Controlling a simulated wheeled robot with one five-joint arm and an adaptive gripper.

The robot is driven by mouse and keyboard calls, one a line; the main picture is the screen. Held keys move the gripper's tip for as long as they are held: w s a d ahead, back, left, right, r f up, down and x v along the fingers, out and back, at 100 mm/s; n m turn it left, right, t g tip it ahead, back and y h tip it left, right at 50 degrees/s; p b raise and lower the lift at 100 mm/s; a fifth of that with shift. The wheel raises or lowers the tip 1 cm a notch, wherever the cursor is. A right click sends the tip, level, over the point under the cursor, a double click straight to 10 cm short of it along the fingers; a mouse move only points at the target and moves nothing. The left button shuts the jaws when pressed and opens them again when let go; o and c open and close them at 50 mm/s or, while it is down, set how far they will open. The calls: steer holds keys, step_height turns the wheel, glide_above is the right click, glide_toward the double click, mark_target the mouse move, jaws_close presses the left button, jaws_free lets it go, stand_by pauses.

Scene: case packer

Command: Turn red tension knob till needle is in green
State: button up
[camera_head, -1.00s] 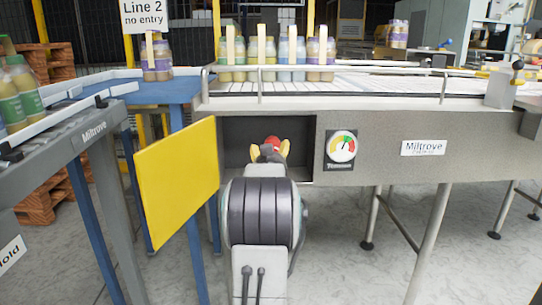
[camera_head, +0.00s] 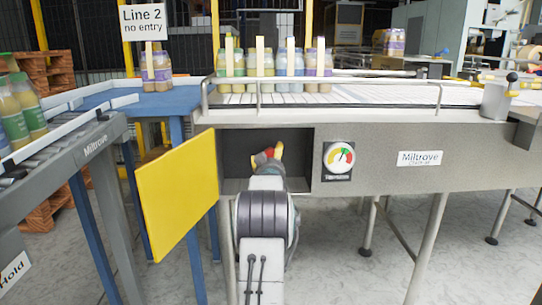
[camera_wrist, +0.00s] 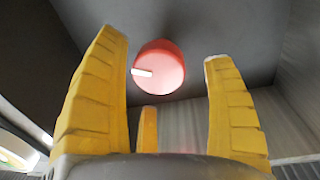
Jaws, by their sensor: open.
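The red tension knob (camera_wrist: 168,72) is round with a white pointer mark directed left. It is on the dark inner face of an open box (camera_head: 233,150) in the machine's side. My gripper (camera_wrist: 163,55) is open, its yellow fingers spread around the knob's outline in the wrist view; contact cannot be told. In the head view my gripper (camera_head: 268,155) is inside the box opening, with a bit of red showing between the fingers. The round gauge (camera_head: 338,157) is right of the box. Its dial has coloured bands; the needle's exact zone is too small to tell.
A yellow door (camera_head: 176,195) stands open left of the box. A blue table (camera_head: 160,95) and a grey conveyor (camera_head: 75,135) are at the left. Bottles (camera_head: 270,68) stand on the machine's top. The box walls are close around my gripper.

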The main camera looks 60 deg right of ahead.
steer(key=shift+x, duration=1.7)
steer(key=shift+c, duration=0.4)
steer(key=c, duration=1.1)
